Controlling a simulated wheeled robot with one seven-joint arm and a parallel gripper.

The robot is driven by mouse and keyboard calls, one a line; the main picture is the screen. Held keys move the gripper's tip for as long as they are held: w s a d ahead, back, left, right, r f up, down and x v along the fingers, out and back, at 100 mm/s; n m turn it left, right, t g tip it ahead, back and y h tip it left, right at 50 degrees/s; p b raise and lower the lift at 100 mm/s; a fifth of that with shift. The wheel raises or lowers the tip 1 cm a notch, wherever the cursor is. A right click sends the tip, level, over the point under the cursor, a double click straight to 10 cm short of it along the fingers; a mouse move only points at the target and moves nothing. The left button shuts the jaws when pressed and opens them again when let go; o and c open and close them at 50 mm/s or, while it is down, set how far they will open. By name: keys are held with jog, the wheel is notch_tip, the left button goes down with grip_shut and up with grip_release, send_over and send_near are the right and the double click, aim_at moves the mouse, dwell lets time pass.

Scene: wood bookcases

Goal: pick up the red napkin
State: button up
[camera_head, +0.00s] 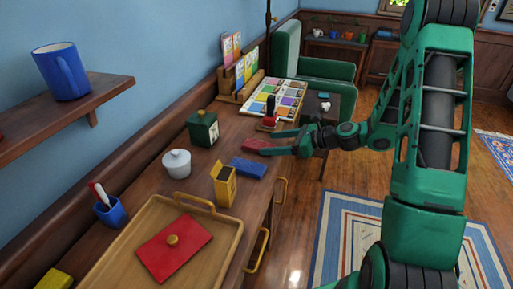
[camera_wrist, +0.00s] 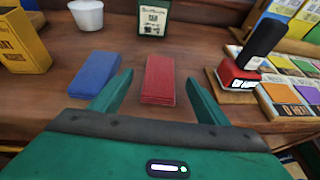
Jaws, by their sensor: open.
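The red napkin (camera_wrist: 158,82) is a folded red rectangle lying flat on the wooden desk. In the wrist view it lies between the lines of my two fingers, with clear space on both sides. The head view shows it as a red strip (camera_head: 256,146) just past the fingertips, partly hidden by them. My gripper (camera_head: 268,143) is open and empty. In the wrist view its green fingers (camera_wrist: 158,88) point toward the napkin, apart from it. I cannot tell their exact height above the desk.
A blue folded napkin (camera_wrist: 95,74) lies just left of the red one. A red-based stamp (camera_wrist: 236,74) with a black handle stands to the right, by colourful cards (camera_wrist: 291,66). A yellow box (camera_head: 223,184), white pot (camera_head: 176,164) and green box (camera_head: 203,129) stand nearby.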

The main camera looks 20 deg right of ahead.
aim_at(259, 144)
jog(key=x, duration=0.4)
jog(key=shift+w+a+f, duration=0.1)
jog(key=shift+w+f, duration=0.25)
jog(key=shift+c, duration=0.6)
jog(key=c, duration=1)
jog(key=shift+r, duration=0.1)
